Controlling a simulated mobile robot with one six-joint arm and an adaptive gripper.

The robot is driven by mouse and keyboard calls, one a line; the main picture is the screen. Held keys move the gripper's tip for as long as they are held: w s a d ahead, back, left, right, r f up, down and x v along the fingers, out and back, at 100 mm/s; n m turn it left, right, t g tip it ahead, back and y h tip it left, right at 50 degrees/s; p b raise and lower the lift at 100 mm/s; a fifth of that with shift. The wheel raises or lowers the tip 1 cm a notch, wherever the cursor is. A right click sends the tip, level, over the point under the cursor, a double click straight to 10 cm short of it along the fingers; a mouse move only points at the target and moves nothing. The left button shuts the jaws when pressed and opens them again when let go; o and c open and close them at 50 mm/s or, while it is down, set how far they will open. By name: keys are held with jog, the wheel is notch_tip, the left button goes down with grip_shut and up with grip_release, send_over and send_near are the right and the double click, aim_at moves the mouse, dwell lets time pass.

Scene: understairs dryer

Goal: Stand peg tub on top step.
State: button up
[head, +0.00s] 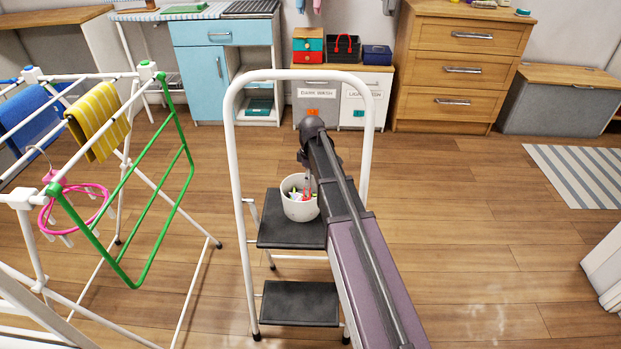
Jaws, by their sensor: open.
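The peg tub (300,209) is a white round tub with red, green and other coloured pegs in it. It appears upright on the black top step (284,238) of the white-framed step stool, near the step's back edge. My gripper (308,187) is open and points down at the tub's rim on its right side. My arm hides the right part of the top step, and I cannot tell whether the fingers touch the tub.
The stool's lower step (300,303) is bare. Its white hoop rail (233,180) rises around the tub and arm. A drying rack (150,190) with towels stands left. Laundry bins (315,98), a blue cabinet (204,85) and drawers (463,70) line the back.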

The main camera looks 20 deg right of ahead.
notch_tip(320, 180, up, 11)
jog(key=p, duration=1)
jog(key=shift+w+d+f, duration=0.15)
jog(key=shift+w+d, duration=0.05)
jog(key=shift+w, duration=0.05)
dwell(0.3)
jog(key=s+a+m, duration=0.2)
jog(key=s+m, duration=0.3)
jog(key=s, duration=0.6)
jog(key=s+a+m, duration=0.3)
jog(key=s+m, duration=0.2)
jog(key=s, duration=0.6)
jog(key=shift+s+a+m+t+h, duration=0.3)
